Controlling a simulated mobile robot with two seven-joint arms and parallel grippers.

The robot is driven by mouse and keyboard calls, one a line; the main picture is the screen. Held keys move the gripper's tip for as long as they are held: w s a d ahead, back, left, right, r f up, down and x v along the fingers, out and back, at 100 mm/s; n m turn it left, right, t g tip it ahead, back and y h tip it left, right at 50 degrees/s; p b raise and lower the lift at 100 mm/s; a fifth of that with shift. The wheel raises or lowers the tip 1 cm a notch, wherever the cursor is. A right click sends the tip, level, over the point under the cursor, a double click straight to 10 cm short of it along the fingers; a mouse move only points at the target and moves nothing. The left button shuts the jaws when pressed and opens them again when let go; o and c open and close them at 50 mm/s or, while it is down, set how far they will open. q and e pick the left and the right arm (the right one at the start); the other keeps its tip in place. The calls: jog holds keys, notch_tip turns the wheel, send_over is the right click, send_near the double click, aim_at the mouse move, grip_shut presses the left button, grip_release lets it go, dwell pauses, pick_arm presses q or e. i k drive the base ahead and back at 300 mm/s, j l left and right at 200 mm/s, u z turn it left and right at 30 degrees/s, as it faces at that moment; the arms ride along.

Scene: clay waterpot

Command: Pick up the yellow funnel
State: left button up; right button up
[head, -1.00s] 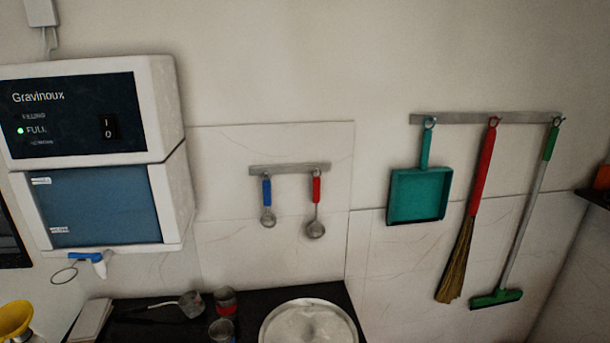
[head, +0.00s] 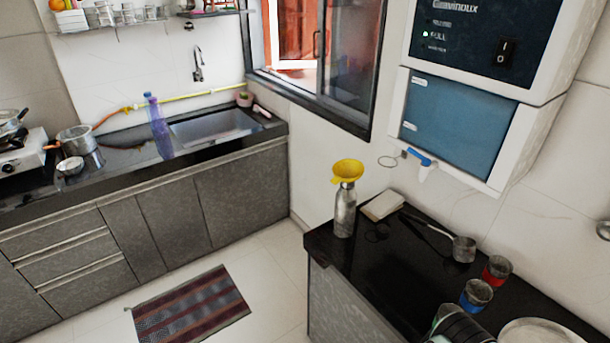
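The yellow funnel (head: 347,171) sits on the mouth of an upright steel bottle (head: 344,212), with its wide end up. The bottle stands near the left corner of the black counter (head: 390,270) on the right. Neither of my grippers shows in the head view.
A white book-like block (head: 382,206), a long-handled ladle (head: 463,249), a red cup (head: 496,270) and a blue cup (head: 476,294) stand right of the bottle. The water purifier (head: 458,122) hangs above. A dark ribbed shape at the bottom edge is unclear. A striped mat (head: 190,308) lies on open floor.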

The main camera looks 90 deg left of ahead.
aim_at(348, 170)
jog(key=u, duration=2.8)
jog(key=i+j+z, duration=0.1)
jog(key=j, duration=0.2)
jog(key=i+j, duration=0.15)
jog(key=j, duration=0.2)
jog(key=i+j+z, duration=0.15)
jog(key=j, duration=0.2)
jog(key=j+z, duration=0.1)
jog(key=j, duration=0.2)
jog(key=i, duration=0.05)
